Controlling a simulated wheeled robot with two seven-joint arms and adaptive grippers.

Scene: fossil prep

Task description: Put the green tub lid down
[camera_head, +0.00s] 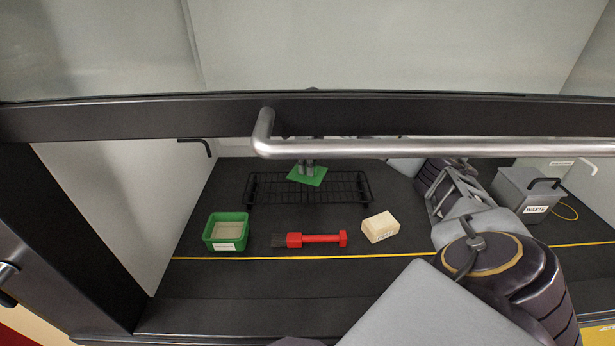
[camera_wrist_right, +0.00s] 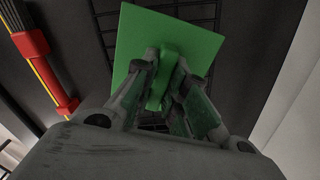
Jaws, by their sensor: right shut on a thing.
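The green tub lid (camera_head: 307,176) is a flat green square with a raised grip, over the black wire rack (camera_head: 350,189) at the back of the cabinet. My right gripper (camera_head: 308,163) is shut on the lid's grip, partly hidden behind the sash bar. The right wrist view shows the lid (camera_wrist_right: 190,38) between the fingers of the gripper (camera_wrist_right: 160,80), with rack wires behind it. I cannot tell whether the lid touches the rack. The green tub (camera_head: 228,245) stands open at the left with pale contents and a label. My left gripper is not in view.
A red-handled brush (camera_head: 320,239) lies in front of the rack, also in the right wrist view (camera_wrist_right: 35,45). A cream block (camera_head: 380,227) lies right of it. A grey waste bin (camera_head: 527,193) stands at right. The sash handle (camera_head: 430,147) crosses above. Floor between tub and rack is clear.

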